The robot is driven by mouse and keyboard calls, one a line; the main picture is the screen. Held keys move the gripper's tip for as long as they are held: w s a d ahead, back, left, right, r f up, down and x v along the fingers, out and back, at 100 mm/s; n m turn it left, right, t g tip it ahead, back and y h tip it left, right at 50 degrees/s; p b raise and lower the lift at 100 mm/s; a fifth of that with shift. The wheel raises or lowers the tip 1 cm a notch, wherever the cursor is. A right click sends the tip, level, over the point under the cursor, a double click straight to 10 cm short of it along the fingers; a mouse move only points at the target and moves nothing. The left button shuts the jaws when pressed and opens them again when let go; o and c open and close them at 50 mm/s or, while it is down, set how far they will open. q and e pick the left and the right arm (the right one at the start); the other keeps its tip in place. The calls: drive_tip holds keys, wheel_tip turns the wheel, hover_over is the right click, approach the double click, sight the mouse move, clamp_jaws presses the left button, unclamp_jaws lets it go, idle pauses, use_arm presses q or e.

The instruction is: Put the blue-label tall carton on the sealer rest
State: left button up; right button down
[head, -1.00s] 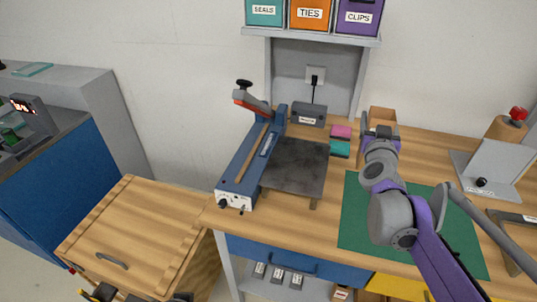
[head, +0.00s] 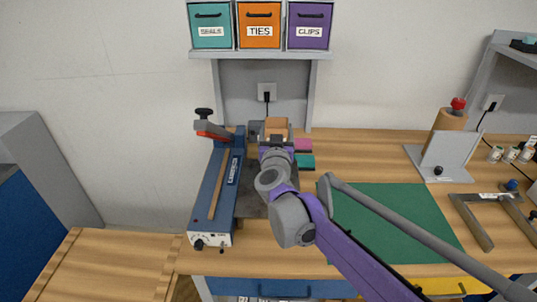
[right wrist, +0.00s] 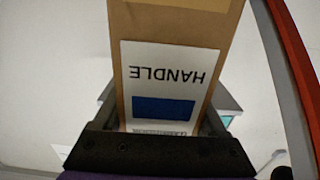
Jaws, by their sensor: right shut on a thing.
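My right gripper (head: 276,143) is shut on a tall brown carton (head: 276,125) and holds it near the back of the bench. In the right wrist view the carton (right wrist: 178,25) stands between the fingers, with a white label reading HANDLE, upside down in the picture, and a blue block (right wrist: 163,108). The sealer rest, a dark grey plate (head: 251,205), lies right of the blue sealer (head: 212,195). My right arm covers much of it in the head view. I cannot tell whether the carton touches anything below. My left gripper is out of view.
The sealer's raised arm (head: 212,129) stands left of the carton. Pink (head: 303,145) and teal (head: 304,161) blocks lie to its right. Above is a shelf (head: 262,54) with labelled bins.

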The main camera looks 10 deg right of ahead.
drive_tip(key=shift+f, duration=2.55)
drive_tip(key=shift+f+b, duration=0.1)
drive_tip(key=shift+b, duration=0.2)
drive_tip(key=shift+c, duration=1.9)
unclamp_jaws()
drive_tip(key=shift+f, duration=0.1)
drive_tip(key=o, duration=0.4)
drive_tip(key=shift+s+a+r, duration=0.1)
drive_tip(key=shift+s+r, duration=0.1)
drive_tip(key=shift+r, duration=0.05)
drive_tip(key=v, duration=1.1)
drive_tip(key=shift+s+a, duration=0.1)
drive_tip(key=shift+s, duration=0.15)
